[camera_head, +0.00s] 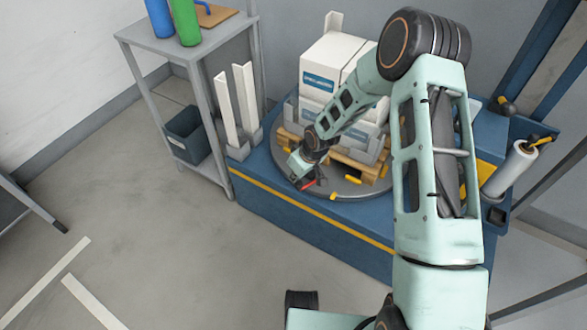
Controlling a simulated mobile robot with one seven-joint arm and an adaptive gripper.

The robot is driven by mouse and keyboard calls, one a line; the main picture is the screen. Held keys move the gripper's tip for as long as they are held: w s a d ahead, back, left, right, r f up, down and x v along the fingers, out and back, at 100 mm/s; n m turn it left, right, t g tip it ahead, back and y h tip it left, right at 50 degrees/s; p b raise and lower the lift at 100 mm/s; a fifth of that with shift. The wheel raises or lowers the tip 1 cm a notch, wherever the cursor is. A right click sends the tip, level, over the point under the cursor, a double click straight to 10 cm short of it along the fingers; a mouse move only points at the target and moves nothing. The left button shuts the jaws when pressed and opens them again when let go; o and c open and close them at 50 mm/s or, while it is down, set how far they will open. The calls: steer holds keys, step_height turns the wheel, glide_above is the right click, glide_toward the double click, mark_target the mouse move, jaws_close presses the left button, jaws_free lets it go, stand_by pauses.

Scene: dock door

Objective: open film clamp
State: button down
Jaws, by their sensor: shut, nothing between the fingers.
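My gripper (305,184) is low at the front left edge of the round grey turntable (355,200), close to its surface. It is small here, and its fingers are partly hidden; it holds nothing that I can see. A small red part (309,184) shows right at the fingers; I cannot tell if it is the film clamp or whether they touch. A small yellow piece (333,197) sits on the turntable's front rim, to the right of my gripper. No film clamp can be made out clearly, nor whether it is open or shut.
White boxes (330,55) stand on a wooden pallet (352,170) on the turntable, partly behind my arm. A film roll (510,168) stands at the right of the blue base (300,222). A grey shelf (190,55) with bottles and white corner posts (222,110) are left. The left floor is mostly clear.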

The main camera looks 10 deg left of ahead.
steer(key=s+n, duration=0.1)
steer(key=s+d+n+g+p, duration=0.1)
steer(key=shift+d+n+y+p, duration=0.3)
steer(key=shift+n, duration=0.1)
steer(key=shift+s+d+n+p, duration=0.35)
steer(key=shift+s+d+n, duration=0.1)
steer(key=shift+n, duration=0.35)
steer(key=shift+d+f, duration=0.1)
steer(key=shift+d, duration=0.05)
steer(key=shift+a, duration=0.4)
step_height(320, 180, up, 10)
steer(key=p, duration=0.2)
glide_above(301, 185)
steer(key=shift+s+a, duration=0.2)
steer(key=shift+s, duration=0.25)
